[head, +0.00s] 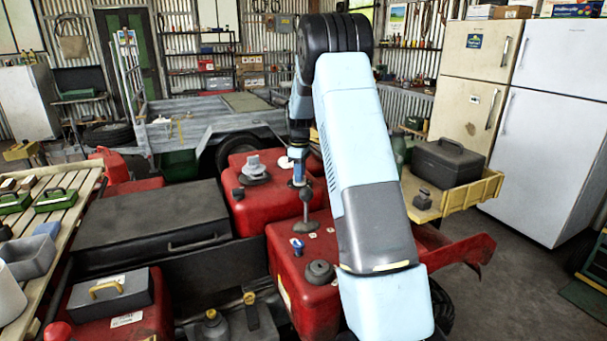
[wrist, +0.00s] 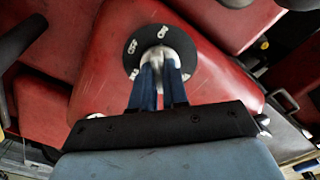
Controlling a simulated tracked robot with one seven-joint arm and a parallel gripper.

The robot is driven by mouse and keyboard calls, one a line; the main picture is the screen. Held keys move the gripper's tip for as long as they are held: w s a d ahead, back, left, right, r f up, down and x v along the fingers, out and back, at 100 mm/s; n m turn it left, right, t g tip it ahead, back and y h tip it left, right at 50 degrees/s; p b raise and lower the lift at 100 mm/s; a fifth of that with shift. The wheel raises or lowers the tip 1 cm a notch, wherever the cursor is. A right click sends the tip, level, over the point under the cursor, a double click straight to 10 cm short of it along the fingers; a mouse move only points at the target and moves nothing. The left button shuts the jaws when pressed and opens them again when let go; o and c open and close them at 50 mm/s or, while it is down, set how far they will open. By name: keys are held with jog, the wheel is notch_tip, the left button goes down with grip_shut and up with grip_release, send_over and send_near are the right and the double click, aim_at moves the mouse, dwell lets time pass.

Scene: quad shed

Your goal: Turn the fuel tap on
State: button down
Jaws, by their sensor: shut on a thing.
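The fuel tap shows in the wrist view as a pale metal handle (wrist: 161,55) on a round black plate (wrist: 136,56) with small white markings, too small to read surely. The plate lies on a red panel (wrist: 105,75). My gripper (wrist: 160,70) has its two blue fingers shut on the handle, one on each side. In the head view my gripper (head: 298,180) points down at the red bodywork (head: 272,202), and the tap is mostly hidden there.
A grey knob (head: 255,170) stands left of my gripper, and a lever with a round knob (head: 306,195) stands just in front. A blue-topped part (head: 297,244) and a black cap (head: 320,270) are nearer. A black toolbox (head: 447,162) sits on a yellow tray (head: 465,197).

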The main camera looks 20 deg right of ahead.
jog(key=shift+w+a+m, duration=0.1)
jog(key=shift+a+m, duration=0.1)
jog(key=shift+m, duration=1.2)
jog(key=c, duration=1.1)
grip_release()
jog(key=shift+d, duration=0.1)
jog(key=shift+c, duration=0.2)
notch_tip(320, 180, up, 14)
jog(key=shift+f, duration=0.15)
